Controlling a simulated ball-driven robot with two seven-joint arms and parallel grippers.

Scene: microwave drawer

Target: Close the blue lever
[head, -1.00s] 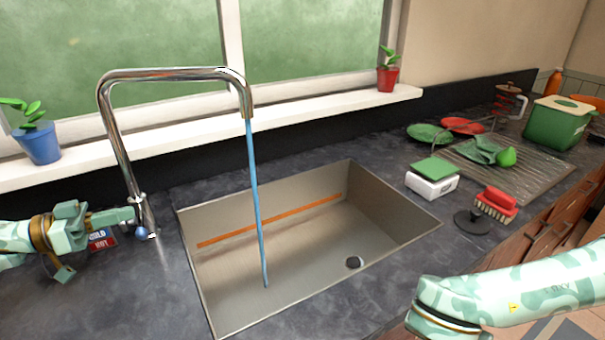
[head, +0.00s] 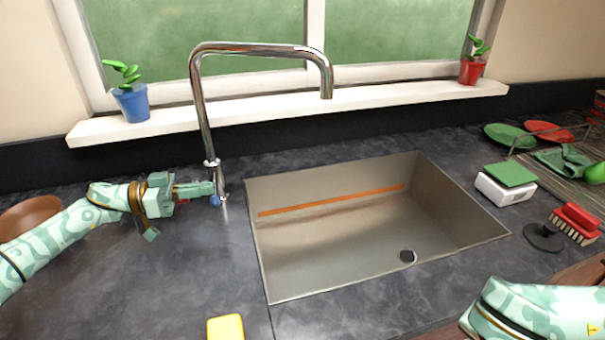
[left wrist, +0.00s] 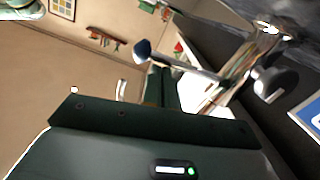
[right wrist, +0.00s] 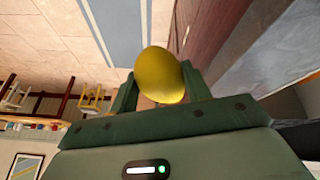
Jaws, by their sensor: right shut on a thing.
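The chrome tap (head: 205,120) stands behind the sink's left corner, and no water shows at its spout. The lever's blue knob (head: 214,201) is low at the tap's base. My left gripper (head: 208,189) is at the tap base, right by the knob. Its fingers (left wrist: 165,88) look closed together with nothing between them.
The steel sink (head: 290,285) is empty. A yellow block (head: 225,328) lies at the counter's front edge, and a brown bowl (head: 30,215) is at far left.

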